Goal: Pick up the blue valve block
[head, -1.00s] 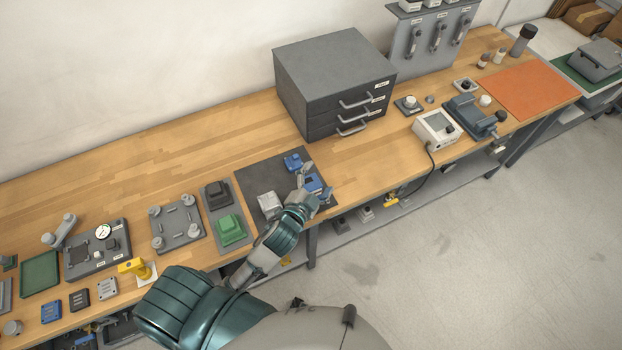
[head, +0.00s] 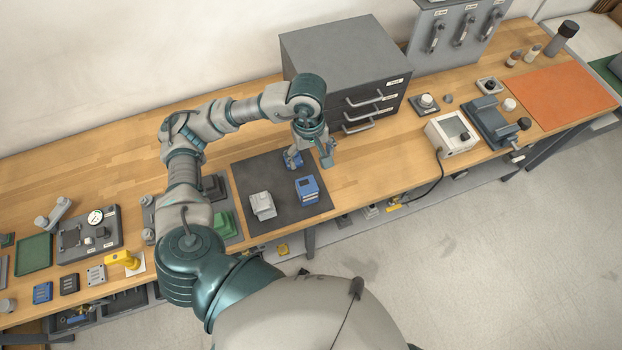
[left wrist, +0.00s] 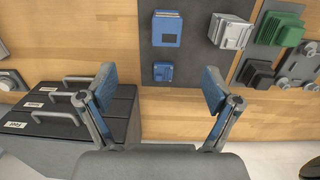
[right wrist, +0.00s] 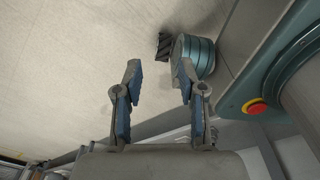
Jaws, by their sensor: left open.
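Two blue blocks lie on the dark mat (head: 284,222). The larger blue block (head: 307,190) is near the mat's front right; it also shows in the left wrist view (left wrist: 167,28). The smaller blue block (head: 291,161) is at the back of the mat, partly hidden by my gripper, and clear in the left wrist view (left wrist: 163,71). I cannot tell which is the valve block. My left gripper (head: 310,157) is open and empty above the mat's back edge, close to the smaller block. My right gripper (right wrist: 159,75) is open and empty over the floor.
A grey block (head: 262,206) sits on the mat's left part. The drawer cabinet (head: 340,60) with protruding handles stands right behind my left gripper. Green and dark blocks lie left of the mat. A white meter box (head: 451,134) stands to the right, with bare wood between.

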